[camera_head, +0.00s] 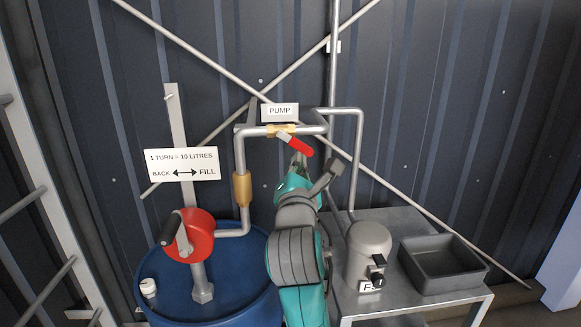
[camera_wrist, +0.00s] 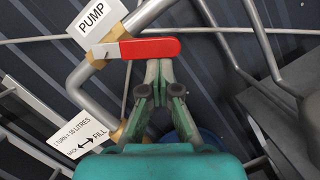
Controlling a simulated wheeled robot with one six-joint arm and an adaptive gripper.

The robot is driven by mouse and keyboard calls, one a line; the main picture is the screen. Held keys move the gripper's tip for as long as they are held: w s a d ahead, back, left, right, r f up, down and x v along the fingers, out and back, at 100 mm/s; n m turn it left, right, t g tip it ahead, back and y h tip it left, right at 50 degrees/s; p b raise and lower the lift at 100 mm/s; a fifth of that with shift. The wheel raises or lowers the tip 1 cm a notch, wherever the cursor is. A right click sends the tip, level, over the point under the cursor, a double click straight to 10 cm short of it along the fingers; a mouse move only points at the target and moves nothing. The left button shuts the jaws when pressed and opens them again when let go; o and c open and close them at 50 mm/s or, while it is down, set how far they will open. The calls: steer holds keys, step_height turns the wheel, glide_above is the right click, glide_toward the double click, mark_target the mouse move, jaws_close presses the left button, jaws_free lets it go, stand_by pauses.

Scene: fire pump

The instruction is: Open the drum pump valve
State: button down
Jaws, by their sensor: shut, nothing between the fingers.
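The drum pump valve has a brass body (camera_head: 281,130) on the horizontal pipe under the PUMP sign. Its red-sleeved lever (camera_head: 300,146) slants down to the right, at an angle to the pipe. In the wrist view the red lever (camera_wrist: 150,48) lies across the picture, just beyond my fingertips. My gripper (camera_wrist: 159,68) is shut and empty, its tips close to the lever's lower edge; I cannot tell whether they touch. In the head view my gripper (camera_head: 298,160) is just below the lever, partly hidden by my arm.
A blue drum (camera_head: 240,290) with a red crank pump (camera_head: 189,236) stands at the lower left. A metal table (camera_head: 455,300) at the right carries a grey canister (camera_head: 369,250) and a grey open tray (camera_head: 443,264). Pipes and diagonal braces run close to the wall.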

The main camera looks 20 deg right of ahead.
steer(key=shift+s+d+r, duration=0.25)
steer(key=shift+d+r, duration=0.5)
steer(key=shift+d, duration=0.1)
steer(key=shift+d+r, duration=0.35)
steer(key=shift+r, duration=0.25)
steer(key=shift+s+r, duration=0.1)
steer(key=shift+r, duration=0.15)
steer(key=shift+d, duration=0.1)
steer(key=shift+f, duration=0.55)
glide_toward(311, 149)
steer(key=f, duration=0.1)
steer(key=s+f, duration=0.1)
steer(key=f, duration=0.1)
steer(key=s+f, duration=0.1)
steer(key=shift+d+f, duration=0.15)
steer(key=shift+d, duration=0.2)
